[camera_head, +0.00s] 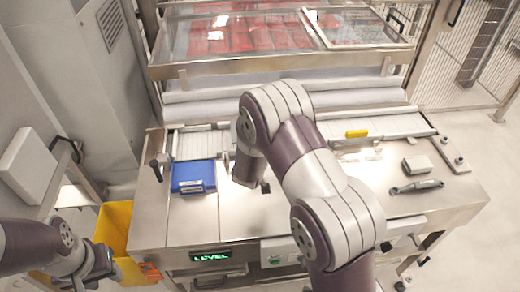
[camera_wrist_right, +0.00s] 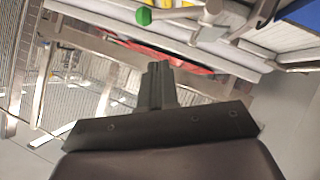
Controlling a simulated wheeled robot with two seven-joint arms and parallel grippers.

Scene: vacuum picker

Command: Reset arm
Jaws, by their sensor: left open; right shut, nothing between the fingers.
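My left gripper (camera_head: 108,264) is at the lower left in the head view, beside the yellow bin (camera_head: 117,232). It is small and dark there, and nothing shows in it. My right arm rises from the bottom of the head view and bends over the steel worktable (camera_head: 212,228). Its dark gripper end (camera_head: 262,187) points down over the table and is partly hidden by the arm. In the right wrist view the right gripper's fingers (camera_wrist_right: 158,84) are together with nothing between them.
A blue tray (camera_head: 193,177) lies on the table's left side. A yellow block (camera_head: 356,133), a grey block (camera_head: 417,164) and a dark tool (camera_head: 417,187) are on the right. A glass-covered case with red contents (camera_head: 235,38) stands behind. A green knob (camera_wrist_right: 143,16) shows in the wrist view.

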